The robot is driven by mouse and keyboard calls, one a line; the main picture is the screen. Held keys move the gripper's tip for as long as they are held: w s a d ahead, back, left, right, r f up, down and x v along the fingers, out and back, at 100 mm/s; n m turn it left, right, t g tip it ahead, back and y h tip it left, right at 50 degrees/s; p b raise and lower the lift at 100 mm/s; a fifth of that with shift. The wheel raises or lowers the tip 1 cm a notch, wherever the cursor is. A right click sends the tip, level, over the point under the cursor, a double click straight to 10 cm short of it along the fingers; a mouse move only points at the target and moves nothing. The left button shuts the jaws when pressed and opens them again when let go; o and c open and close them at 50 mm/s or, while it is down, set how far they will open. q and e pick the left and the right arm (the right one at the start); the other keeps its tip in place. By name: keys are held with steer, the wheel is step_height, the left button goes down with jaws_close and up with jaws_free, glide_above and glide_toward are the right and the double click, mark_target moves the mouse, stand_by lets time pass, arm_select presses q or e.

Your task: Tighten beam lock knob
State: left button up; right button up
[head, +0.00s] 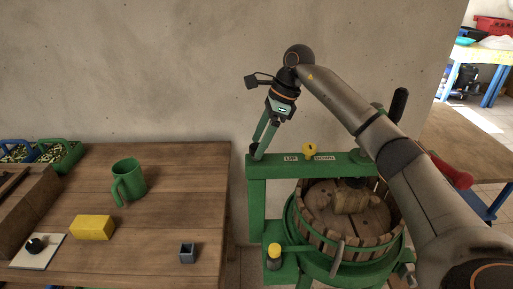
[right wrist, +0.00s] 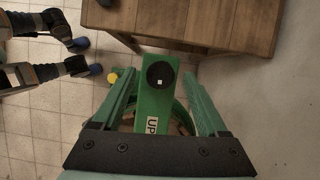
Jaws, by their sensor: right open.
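The press's green beam (head: 335,162) runs across the top of the press frame. My right gripper (head: 259,151) points down at that end. In the right wrist view its two green fingers (right wrist: 158,75) are open, one on each side of the knob, with gaps showing. My left gripper is not in the head view.
The beam carries UP and DOWN labels and a yellow knob (head: 309,150). Below is the slatted wooden basket (head: 330,232). The wooden table (head: 170,215) at left holds a green mug (head: 128,182), a yellow block (head: 92,227) and a small grey cup (head: 187,253).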

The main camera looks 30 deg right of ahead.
steer(key=shift+x, duration=1.2)
jaws_close()
